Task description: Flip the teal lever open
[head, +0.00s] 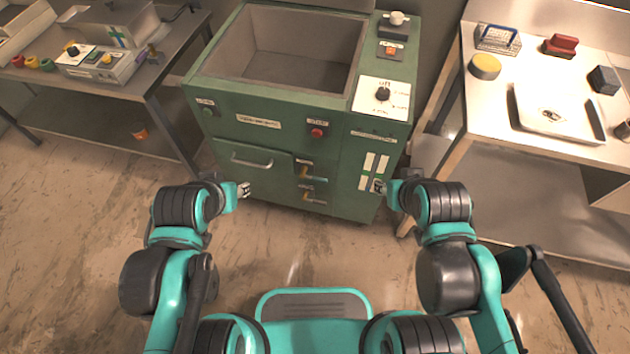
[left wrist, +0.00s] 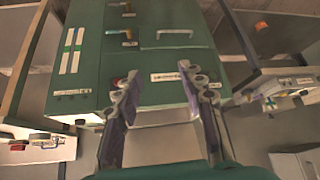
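The green machine (head: 262,130) stands ahead of me.
The machine front has a drawer handle (head: 252,161) and a red button (head: 317,132); a dial panel (head: 382,98) is on top. A metal table (head: 481,108) stands right, and a workbench (head: 137,80) left. The floor before the machine is clear.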

